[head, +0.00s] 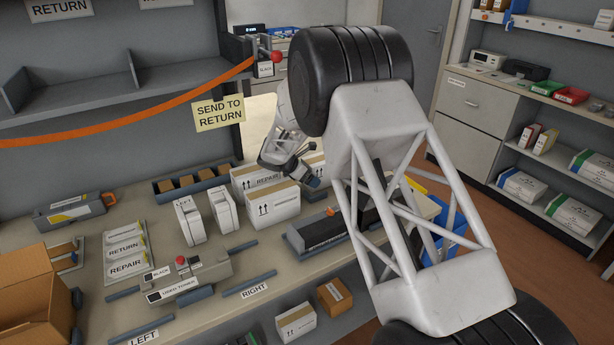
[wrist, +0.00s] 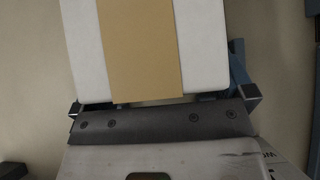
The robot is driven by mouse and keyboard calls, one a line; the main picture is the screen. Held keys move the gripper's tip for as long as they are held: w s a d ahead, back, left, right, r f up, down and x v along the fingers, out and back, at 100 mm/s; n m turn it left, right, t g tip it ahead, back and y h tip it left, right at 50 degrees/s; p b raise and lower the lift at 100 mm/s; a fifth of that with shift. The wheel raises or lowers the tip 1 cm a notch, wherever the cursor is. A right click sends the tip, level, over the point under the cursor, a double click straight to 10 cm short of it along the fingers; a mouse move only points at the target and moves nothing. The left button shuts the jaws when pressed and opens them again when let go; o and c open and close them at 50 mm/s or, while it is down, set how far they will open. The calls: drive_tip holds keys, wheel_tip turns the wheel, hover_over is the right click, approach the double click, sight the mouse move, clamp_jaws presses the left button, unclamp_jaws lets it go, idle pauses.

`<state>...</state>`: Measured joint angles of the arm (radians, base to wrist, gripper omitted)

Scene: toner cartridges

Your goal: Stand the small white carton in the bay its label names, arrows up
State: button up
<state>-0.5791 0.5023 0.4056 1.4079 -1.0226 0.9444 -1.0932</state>
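In the head view my gripper (head: 300,173) is low over the back right of the bench, beside the white cartons. A white carton with a tan strip (wrist: 199,45) fills the upper middle of the wrist view. My fingers (wrist: 163,102) are wide apart near its two sides; the right one shows a thin blue edge, the left is mostly hidden. I see no clear grip. I cannot tell which carton this is in the head view.
Two white upright pieces (head: 189,220) stand left of the cartons. Signs for RETURN and REPAIR (head: 127,267) lie at the left, with LEFT and RIGHT labels along the front. An orange strap (head: 130,117) hangs across the back with a SEND TO RETURN note (head: 219,112). A dark tray (head: 323,236) lies right of the cartons.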

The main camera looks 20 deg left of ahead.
drive_tip(key=shift+s+a+r, duration=0.3)
drive_tip(key=shift+a+r, duration=0.05)
drive_tip(key=shift+r, duration=0.25)
drive_tip(key=v, duration=1)
drive_tip(key=shift+s+r, duration=0.2)
drive_tip(key=shift+r, duration=0.05)
drive_tip(key=shift+a, duration=0.1)
